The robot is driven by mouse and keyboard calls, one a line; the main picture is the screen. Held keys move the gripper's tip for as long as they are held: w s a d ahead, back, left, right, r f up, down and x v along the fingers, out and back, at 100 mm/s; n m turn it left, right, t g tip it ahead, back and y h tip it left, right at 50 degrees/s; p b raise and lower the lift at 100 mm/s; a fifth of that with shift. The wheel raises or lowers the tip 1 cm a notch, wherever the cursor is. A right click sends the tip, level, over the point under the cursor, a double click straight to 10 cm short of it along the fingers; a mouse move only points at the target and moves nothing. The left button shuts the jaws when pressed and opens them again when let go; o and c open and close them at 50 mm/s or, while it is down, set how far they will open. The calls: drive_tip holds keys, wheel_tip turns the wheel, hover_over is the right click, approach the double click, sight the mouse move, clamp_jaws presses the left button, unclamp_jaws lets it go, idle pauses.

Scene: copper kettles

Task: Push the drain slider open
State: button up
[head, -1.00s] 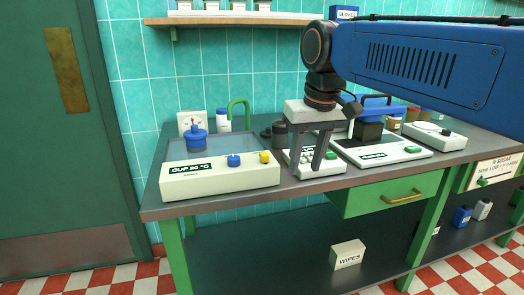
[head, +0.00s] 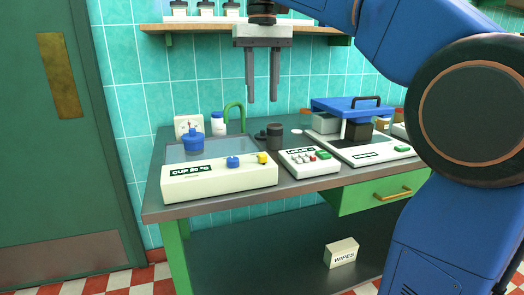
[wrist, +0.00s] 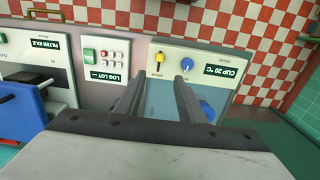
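A white water bath (head: 215,188) labelled "CUP 20 °C" stands at the left end of the bench. On its front panel are a blue knob (head: 233,162) and, to the right, a yellow knob (head: 263,158), which looks like the drain slider. In the wrist view the yellow knob (wrist: 160,57) sits at one end of a short slot, left of the blue knob (wrist: 187,64). My gripper (head: 262,100) is open and empty, fingers pointing down, well above the bath. In the wrist view its fingertips (wrist: 160,80) hang over the bath, apart from the knobs.
A keypad box (head: 309,162) stands right of the bath, with a blue-topped press (head: 350,106) beyond. A green tap (head: 236,112), a blue-lidded pot (head: 193,141) and dark cups (head: 274,136) are behind. A wall shelf (head: 215,27) is behind my gripper.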

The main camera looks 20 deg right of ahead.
sight(263, 154)
wheel_tip(263, 154, down, 16)
drive_tip(key=shift+f, duration=0.1)
idle(0.5)
